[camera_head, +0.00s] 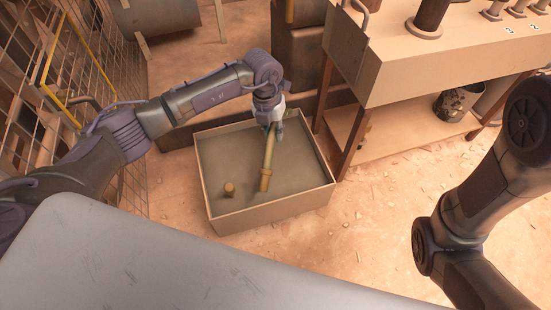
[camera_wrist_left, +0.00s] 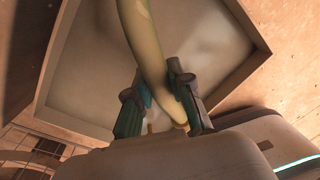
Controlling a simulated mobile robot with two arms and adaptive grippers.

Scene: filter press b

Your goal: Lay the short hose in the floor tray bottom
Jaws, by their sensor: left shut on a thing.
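The short hose (camera_head: 267,158) is a yellowish tube with a collar at its lower end. My left gripper (camera_head: 270,119) is shut on its upper part, over the floor tray (camera_head: 219,222). The hose hangs tilted inside the tray's outline; I cannot tell whether its lower end touches the bottom. In the left wrist view the hose (camera_wrist_left: 148,45) runs between the fingers of the left gripper (camera_wrist_left: 160,92), with the tray's pale bottom (camera_wrist_left: 85,65) behind it. My right arm shows at the right, but its gripper is out of view.
A wire cage (camera_head: 95,70) stands at the left. The floor in front right is clear apart from small debris.

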